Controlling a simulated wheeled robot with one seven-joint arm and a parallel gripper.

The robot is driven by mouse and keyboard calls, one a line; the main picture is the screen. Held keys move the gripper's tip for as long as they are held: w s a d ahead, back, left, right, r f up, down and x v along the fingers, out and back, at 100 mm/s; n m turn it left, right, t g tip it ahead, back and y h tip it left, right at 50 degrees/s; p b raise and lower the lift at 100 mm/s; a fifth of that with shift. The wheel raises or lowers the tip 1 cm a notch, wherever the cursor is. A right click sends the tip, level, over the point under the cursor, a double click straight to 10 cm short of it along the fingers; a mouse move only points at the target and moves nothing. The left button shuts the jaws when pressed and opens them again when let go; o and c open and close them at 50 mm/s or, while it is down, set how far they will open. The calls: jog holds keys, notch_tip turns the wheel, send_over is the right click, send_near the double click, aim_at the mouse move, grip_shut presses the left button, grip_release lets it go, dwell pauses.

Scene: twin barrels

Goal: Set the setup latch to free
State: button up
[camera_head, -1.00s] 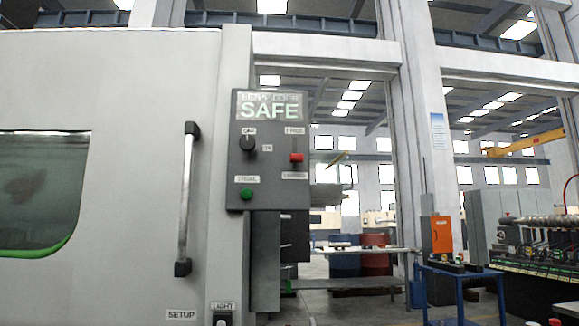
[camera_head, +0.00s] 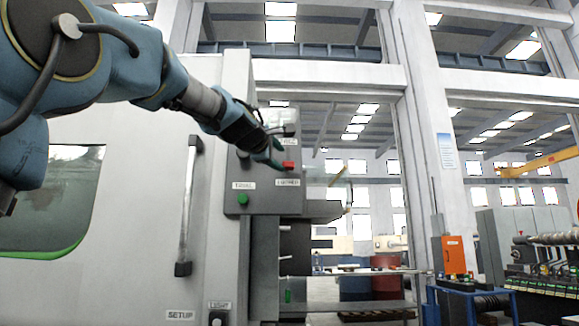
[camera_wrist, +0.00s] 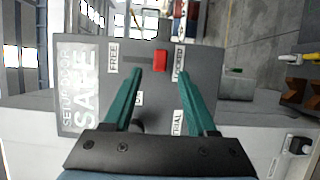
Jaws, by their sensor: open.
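The setup latch is a red block handle (camera_head: 288,166) on the dark control panel (camera_head: 262,200), just above the lower label, which reads LOCKED in the wrist view. In the wrist view the red handle (camera_wrist: 160,61) sits at the LOCKED end of its slot, with the FREE label (camera_wrist: 113,58) at the other end. My gripper (camera_head: 276,152) is at the panel, close to the handle. In the wrist view my gripper (camera_wrist: 158,74) is open, its teal fingers on either side of the handle's line. I cannot tell whether they touch it.
A sign reading SAFE (camera_wrist: 80,85) is on the panel, mostly hidden by my arm in the head view. A green button (camera_head: 243,199) is at lower left of the panel. A long door handle (camera_head: 188,205) stands to the left. Open hall lies to the right.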

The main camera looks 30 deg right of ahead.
aim_at(287, 163)
jog(key=p+x, duration=0.5)
jog(key=x, duration=0.3)
jog(key=shift+w+a+r, duration=0.1)
jog(key=shift+a+r, duration=0.05)
jog(key=shift+w+d+p, duration=0.25)
jog(key=shift+w+p, duration=0.05)
grip_shut()
dwell(0.9)
